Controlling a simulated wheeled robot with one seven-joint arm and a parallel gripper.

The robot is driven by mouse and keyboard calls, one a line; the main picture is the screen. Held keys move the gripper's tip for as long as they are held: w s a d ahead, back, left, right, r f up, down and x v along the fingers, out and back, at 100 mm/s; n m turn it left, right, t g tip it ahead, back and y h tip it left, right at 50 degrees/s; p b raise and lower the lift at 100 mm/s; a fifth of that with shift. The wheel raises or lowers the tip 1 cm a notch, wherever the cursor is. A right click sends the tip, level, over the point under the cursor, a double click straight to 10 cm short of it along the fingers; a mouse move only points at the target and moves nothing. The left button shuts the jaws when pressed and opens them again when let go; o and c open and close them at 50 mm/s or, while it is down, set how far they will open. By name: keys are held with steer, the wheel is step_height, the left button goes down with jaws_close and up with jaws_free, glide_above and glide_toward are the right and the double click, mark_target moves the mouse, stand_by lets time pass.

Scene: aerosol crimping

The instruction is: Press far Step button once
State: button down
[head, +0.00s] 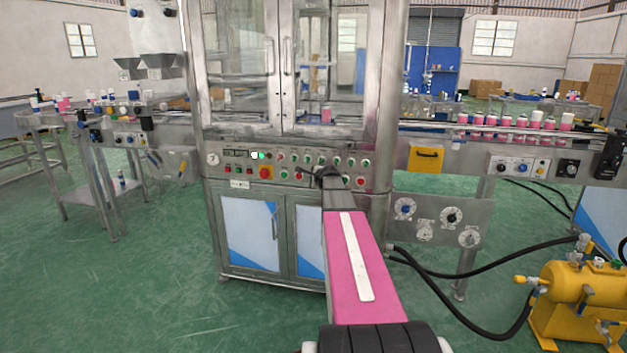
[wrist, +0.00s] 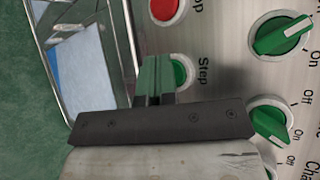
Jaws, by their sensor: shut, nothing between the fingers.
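The green Step button (wrist: 181,71) shows in the wrist view with its "Step" label (wrist: 203,71) beside it. My gripper (wrist: 156,64) is shut and empty. Its fingertips overlap the left part of the button in the wrist view, so part of the button is hidden. I cannot tell whether the tips touch it. In the head view my gripper (head: 325,172) is at the right part of the machine's control panel (head: 222,172), and it hides the controls behind it.
A red button (wrist: 165,9) sits near the Step button, with green knobs (wrist: 280,36) to the right in the wrist view. A metal door handle (head: 274,225) is below the panel. A conveyor with pink bottles (head: 535,124) runs to the right. A yellow tank (head: 575,295) stands front right.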

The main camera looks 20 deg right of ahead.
steer(key=shift+s+a, duration=0.45)
steer(key=shift+s, duration=0.3)
steer(key=s+a, duration=0.1)
steer(key=s, duration=0.1)
steer(key=s+a, duration=0.1)
steer(key=s, duration=0.1)
steer(key=shift+a, duration=0.4)
stand_by(0.9)
steer(key=s+a+f+n+g+y, duration=0.1)
steer(key=s+a+f+n+g, duration=0.8)
steer(key=s+a+f+n, duration=0.75)
steer(key=s+a+f+n+g+h, duration=0.1)
steer(key=s+a+f+n+g, duration=0.1)
steer(key=s, duration=0.6)
steer(key=s+a+f+n+g+h, duration=0.1)
steer(key=s+a+f+n+g, duration=0.1)
steer(key=s, duration=0.5)
steer(key=shift+s+a+f, duration=0.35)
steer(key=shift+a+f, duration=0.3)
steer(key=shift+a, duration=0.2)
